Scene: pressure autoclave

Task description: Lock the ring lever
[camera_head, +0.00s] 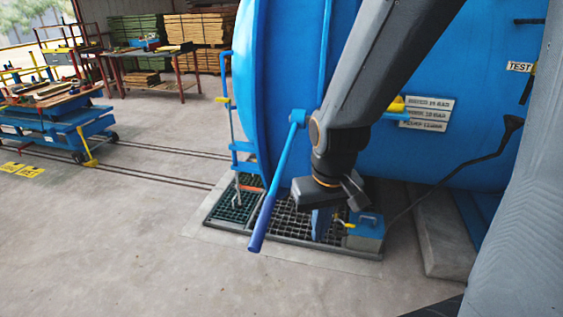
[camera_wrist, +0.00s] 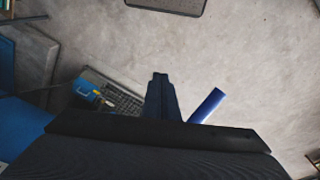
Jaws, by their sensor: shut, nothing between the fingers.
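The ring lever (camera_head: 276,190) is a long blue bar with a darker blue grip, hanging from a pivot on the autoclave's front ring. It slants down and left in the head view. My gripper (camera_wrist: 160,76) points down with its fingers together and empty. In the head view, the gripper is right of the lever, over the floor grate. In the wrist view, the lever's grip end (camera_wrist: 207,106) shows just right of the fingers, with a gap at its tip; its lower part is hidden by my gripper body. I cannot tell the depth between them.
The blue autoclave (camera_head: 440,150) fills the right side. A floor grate (camera_head: 290,222) and a small blue box (camera_head: 367,226) with a cable lie below my gripper. A blue cart (camera_head: 60,120) stands on rails at left. Open concrete lies in front of the lever.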

